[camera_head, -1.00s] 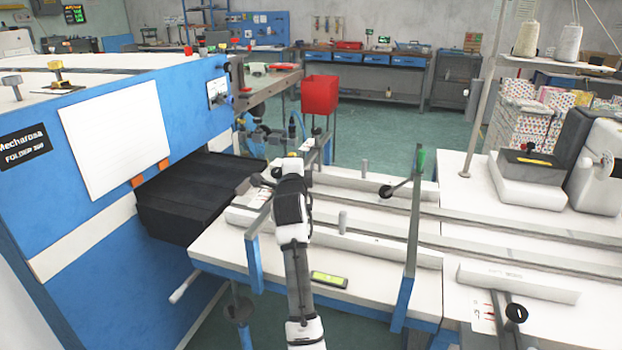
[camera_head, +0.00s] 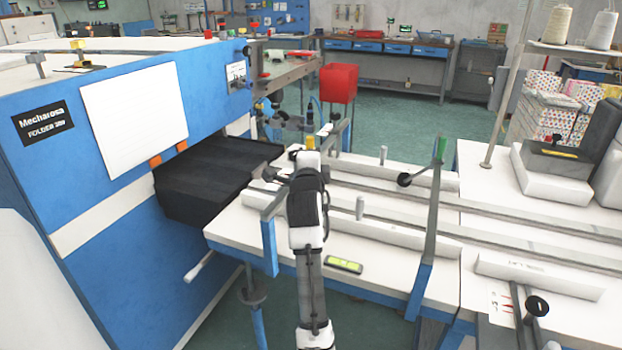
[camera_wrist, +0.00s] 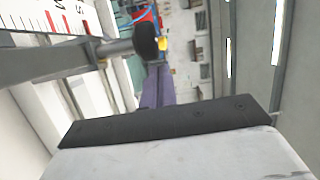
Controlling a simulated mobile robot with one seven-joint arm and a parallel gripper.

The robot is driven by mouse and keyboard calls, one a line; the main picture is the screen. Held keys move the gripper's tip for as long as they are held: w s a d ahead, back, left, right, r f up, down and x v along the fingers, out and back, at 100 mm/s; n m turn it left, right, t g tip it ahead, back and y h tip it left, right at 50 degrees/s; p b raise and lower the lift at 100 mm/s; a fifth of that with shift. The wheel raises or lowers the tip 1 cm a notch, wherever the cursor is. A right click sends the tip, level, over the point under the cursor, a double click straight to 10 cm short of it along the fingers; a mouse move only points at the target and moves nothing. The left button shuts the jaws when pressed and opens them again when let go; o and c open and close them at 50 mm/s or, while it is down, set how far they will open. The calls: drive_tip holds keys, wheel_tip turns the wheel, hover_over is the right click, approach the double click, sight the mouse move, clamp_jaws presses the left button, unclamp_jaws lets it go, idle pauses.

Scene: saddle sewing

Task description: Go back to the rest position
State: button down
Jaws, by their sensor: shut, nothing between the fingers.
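My arm reaches up from the bottom of the head view, over the left end of the white worktable (camera_head: 240,225). My gripper's fingers cannot be made out in the head view, as the wrist covers them. In the wrist view my gripper (camera_wrist: 157,82) shows as narrow fingers beyond a dark bar. The fingers are together, with nothing between them. No rest position is marked in either view.
A blue folding machine (camera_head: 110,200) with a black outlet (camera_head: 210,175) stands close on the left. A red box (camera_head: 338,83) is behind the table. An upright post (camera_head: 430,225) rises right of my arm. Green floor (camera_head: 420,120) is open behind.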

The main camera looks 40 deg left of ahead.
drive_tip(key=b+v, duration=0.1)
drive_tip(key=v, duration=0.7)
drive_tip(key=shift+b, duration=0.3)
